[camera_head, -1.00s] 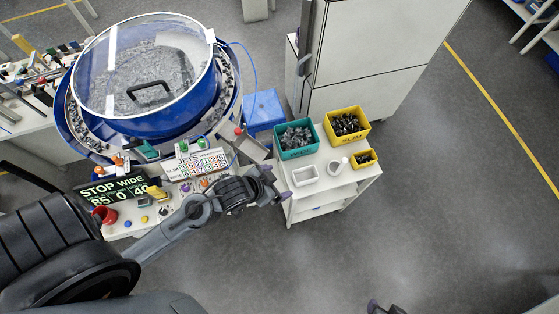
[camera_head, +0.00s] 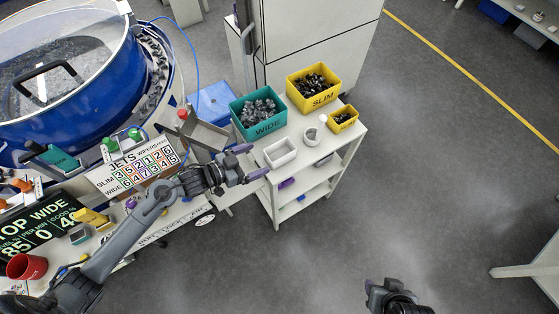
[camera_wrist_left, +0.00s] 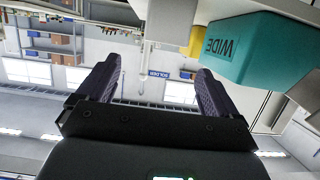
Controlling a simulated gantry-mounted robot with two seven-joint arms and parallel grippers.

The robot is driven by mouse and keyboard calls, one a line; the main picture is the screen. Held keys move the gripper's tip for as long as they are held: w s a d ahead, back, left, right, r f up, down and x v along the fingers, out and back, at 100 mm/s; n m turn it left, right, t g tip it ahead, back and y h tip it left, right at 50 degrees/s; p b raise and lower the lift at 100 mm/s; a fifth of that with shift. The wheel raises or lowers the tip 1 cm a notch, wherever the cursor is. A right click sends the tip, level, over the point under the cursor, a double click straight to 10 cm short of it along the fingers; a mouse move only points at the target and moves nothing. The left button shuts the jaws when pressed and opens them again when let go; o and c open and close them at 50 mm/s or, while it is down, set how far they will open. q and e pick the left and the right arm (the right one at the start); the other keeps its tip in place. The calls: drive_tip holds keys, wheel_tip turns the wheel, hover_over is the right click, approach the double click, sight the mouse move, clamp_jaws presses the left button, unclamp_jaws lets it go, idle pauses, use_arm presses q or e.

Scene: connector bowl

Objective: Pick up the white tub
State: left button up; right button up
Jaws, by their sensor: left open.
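The white tub (camera_head: 281,152) is a small open rectangular container on the top of the white cart, near its left front edge. It looks empty. My left gripper (camera_head: 250,162) is open, just left of the tub, with its purple-tipped fingers pointing towards it and nothing between them. In the left wrist view my left gripper (camera_wrist_left: 158,75) shows both fingers wide apart with only background between them. My right gripper (camera_head: 385,290) is at the bottom edge, away from the cart; its jaw opening is unclear.
Behind the tub stand a teal WIDE bin (camera_head: 259,114) and a yellow SLIM bin (camera_head: 314,87). The blue bowl feeder (camera_head: 80,110) is at left. Floor right of the cart is clear.

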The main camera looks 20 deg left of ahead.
sight(292, 145)
use_arm(q)
drive_tip(key=x, duration=0.5)
drive_tip(key=shift+w+d+f+b, duration=0.1)
drive_tip(key=shift+w+f+b, duration=0.2)
drive_tip(key=shift+b, duration=0.1)
drive_tip(key=shift+b+x, duration=0.4)
drive_tip(key=shift+x, duration=2.2)
drive_tip(key=shift+f, duration=0.1)
drive_tip(key=c, duration=1.1)
